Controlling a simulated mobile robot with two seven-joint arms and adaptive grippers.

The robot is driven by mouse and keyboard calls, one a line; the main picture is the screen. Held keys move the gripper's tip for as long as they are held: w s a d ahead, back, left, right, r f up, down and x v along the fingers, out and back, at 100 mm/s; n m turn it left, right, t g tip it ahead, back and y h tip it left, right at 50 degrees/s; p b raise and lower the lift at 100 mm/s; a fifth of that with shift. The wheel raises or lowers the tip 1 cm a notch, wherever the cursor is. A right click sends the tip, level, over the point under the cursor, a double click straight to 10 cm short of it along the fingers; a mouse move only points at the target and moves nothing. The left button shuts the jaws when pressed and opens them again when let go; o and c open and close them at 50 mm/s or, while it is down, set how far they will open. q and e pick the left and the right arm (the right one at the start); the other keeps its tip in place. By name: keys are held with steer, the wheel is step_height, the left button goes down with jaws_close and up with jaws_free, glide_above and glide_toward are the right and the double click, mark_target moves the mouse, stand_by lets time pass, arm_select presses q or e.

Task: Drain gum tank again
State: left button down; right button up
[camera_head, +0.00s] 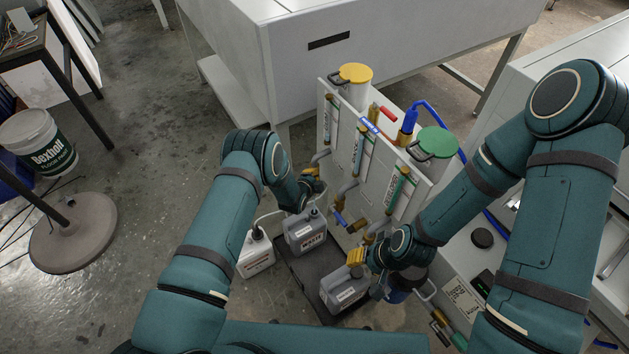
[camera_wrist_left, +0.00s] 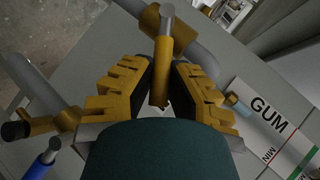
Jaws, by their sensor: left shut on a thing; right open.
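The tank panel (camera_head: 343,130) stands upright, with a yellow-lidded tank (camera_head: 355,85) at its left end and a green-lidded tank (camera_head: 435,150) at its right. My left gripper (camera_head: 313,186) is at the panel's lower left. In the left wrist view its yellow fingers (camera_wrist_left: 160,95) are shut around a brass valve handle (camera_wrist_left: 161,65), beside a label reading GUM (camera_wrist_left: 270,112). A grey WASTE jug (camera_head: 306,233) stands below on a black tray (camera_head: 290,272). My right gripper (camera_head: 365,257) is open above a second grey jug (camera_head: 345,290); whether it touches the jug is unclear.
A white jug (camera_head: 257,255) with a thin hose stands left of the tray. A blue-handled valve (camera_head: 341,219) sticks out low on the panel. A white bucket (camera_head: 38,140) and a round stand base (camera_head: 73,232) are at the left. The floor between is clear.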

arm_select(q)
steer(key=shift+w+r, duration=0.15)
stand_by(0.3)
steer(key=c, duration=0.9)
jaws_free()
steer(key=v, duration=1.2)
